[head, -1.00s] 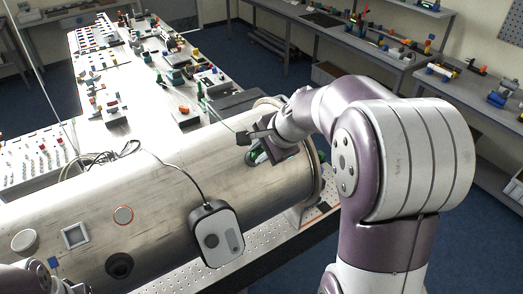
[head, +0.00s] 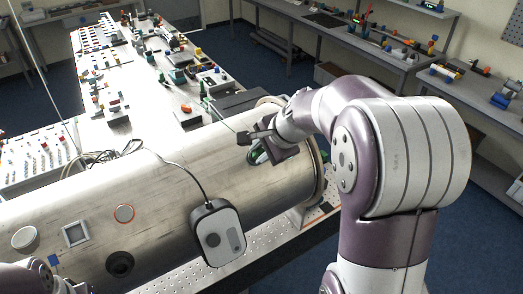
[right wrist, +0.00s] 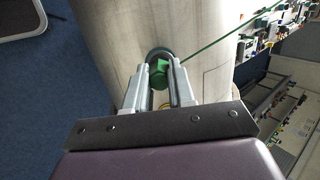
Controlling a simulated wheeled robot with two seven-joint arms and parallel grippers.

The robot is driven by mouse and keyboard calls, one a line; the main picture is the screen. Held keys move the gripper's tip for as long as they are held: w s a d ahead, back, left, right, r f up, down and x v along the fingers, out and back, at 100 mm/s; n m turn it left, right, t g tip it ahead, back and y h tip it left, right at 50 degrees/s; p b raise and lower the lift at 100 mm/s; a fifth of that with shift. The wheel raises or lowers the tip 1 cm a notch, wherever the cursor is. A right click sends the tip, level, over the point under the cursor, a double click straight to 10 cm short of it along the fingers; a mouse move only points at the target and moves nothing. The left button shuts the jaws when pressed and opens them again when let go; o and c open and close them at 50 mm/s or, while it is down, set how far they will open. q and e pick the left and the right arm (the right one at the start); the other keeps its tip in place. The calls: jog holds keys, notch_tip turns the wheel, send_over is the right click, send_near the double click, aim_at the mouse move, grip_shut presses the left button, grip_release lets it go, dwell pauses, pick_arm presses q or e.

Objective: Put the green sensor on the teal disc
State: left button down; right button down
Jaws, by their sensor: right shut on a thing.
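The green sensor (right wrist: 158,72) sits between the fingertips of my right gripper (right wrist: 158,80), which is shut on it. Its thin green cable runs to the upper right in the right wrist view. A dark teal disc (right wrist: 160,51) on the metal pipe shows just behind the sensor, mostly covered by it. I cannot tell whether sensor and disc touch. In the head view my right gripper (head: 262,153) is at the right end of the pipe, with a bit of green showing beside it. Only part of my left arm shows at the lower left; its gripper is out of view.
The large metal pipe (head: 165,195) lies across a perforated table (head: 290,225). A grey device (head: 217,235) with a black cable hangs on its front. A white round piece, a square frame, a red-ringed disc and a dark port are on its left part. Workbenches stand behind.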

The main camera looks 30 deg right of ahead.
dwell(0.4)
jog(key=c, duration=1.2)
grip_release()
jog(key=shift+f, duration=0.1)
jog(key=o, duration=0.3)
jog(key=shift+w, duration=0.1)
jog(key=v, duration=1.2)
jog(key=shift+d+r, duration=0.1)
jog(key=shift+r, duration=0.2)
